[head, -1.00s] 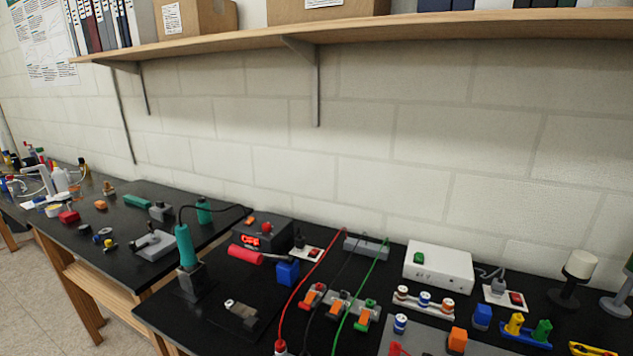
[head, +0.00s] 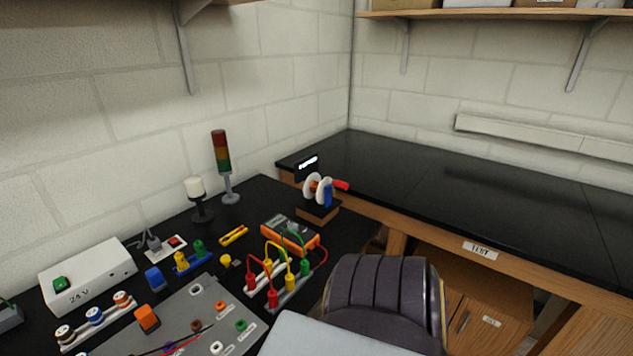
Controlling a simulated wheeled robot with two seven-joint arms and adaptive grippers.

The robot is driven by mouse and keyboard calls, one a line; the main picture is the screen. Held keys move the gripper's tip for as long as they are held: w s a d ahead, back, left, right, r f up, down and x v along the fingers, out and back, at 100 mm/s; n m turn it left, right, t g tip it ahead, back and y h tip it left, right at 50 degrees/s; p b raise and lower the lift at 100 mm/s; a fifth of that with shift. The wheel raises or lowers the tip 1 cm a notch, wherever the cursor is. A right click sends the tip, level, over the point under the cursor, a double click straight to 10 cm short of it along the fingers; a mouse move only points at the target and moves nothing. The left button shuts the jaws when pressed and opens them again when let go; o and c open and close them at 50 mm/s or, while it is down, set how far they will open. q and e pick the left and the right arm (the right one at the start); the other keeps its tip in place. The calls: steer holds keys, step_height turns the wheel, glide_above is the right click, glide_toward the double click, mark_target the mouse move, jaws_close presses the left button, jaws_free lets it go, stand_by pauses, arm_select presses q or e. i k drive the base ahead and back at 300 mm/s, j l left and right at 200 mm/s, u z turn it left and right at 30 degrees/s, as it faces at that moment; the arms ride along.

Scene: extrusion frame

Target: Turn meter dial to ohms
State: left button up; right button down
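Neither gripper's fingers show in the head view.
A white 24 V box (head: 88,277) and a grey panel (head: 190,318) stand to the left. A signal tower (head: 223,165), a white-topped lamp (head: 196,198) and a spool stand (head: 318,205) are behind the meter. The black TEST bench (head: 450,185) is mostly clear.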

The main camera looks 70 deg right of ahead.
mark_target(293, 227)
steer(key=z, duration=2.05)
